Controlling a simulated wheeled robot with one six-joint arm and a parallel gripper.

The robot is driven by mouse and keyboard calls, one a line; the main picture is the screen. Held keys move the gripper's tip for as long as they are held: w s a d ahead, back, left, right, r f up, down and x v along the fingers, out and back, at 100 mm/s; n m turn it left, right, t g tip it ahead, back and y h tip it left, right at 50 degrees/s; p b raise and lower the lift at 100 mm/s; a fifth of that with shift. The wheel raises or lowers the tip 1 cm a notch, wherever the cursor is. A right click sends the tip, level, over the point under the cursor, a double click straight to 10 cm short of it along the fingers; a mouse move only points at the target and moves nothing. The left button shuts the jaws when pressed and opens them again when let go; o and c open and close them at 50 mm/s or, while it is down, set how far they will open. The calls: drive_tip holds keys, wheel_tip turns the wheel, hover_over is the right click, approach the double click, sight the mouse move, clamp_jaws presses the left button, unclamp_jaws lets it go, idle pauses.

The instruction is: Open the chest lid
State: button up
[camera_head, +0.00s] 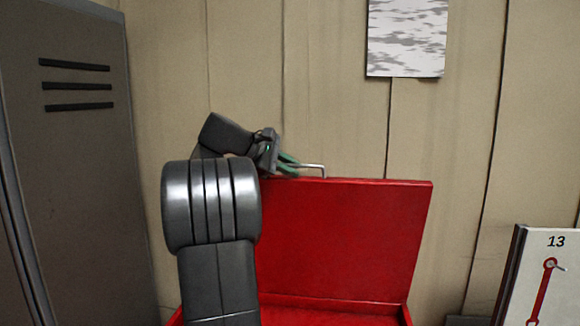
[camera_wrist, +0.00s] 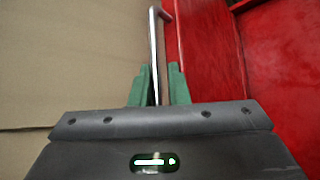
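The red chest stands in front of me with its lid (camera_head: 345,235) raised to about upright, its inner face towards me. The lid also shows in the wrist view (camera_wrist: 205,50). A silver bar handle (camera_head: 316,167) sits at the lid's top edge, and it runs between my fingers in the wrist view (camera_wrist: 156,45). My gripper (camera_head: 290,165) has green fingers on either side of the handle and looks closed on it. The chest body (camera_head: 340,308) shows only at the bottom; my arm hides its left part.
A grey locker (camera_head: 85,160) stands at the left. A panelled wall (camera_head: 330,80) is behind the lid, with a patterned sheet (camera_head: 407,38) on it. A white board marked 13 (camera_head: 545,275) stands at the lower right.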

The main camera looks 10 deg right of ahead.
drive_tip(key=shift+o, duration=1.3)
drive_tip(key=shift+w+f, duration=0.1)
drive_tip(key=shift+f, duration=0.05)
drive_tip(key=b+v, duration=0.1)
drive_tip(key=v, duration=1.3)
drive_tip(key=shift+r, duration=0.2)
drive_tip(key=shift+d, duration=0.1)
drive_tip(key=p+x, duration=0.1)
drive_tip(key=x, duration=1.2)
drive_tip(key=shift+w+d+f, duration=0.1)
drive_tip(key=shift+d+f, duration=0.05)
drive_tip(key=shift+d, duration=0.05)
drive_tip(key=shift+d+f, duration=0.1)
drive_tip(key=shift+f, duration=0.05)
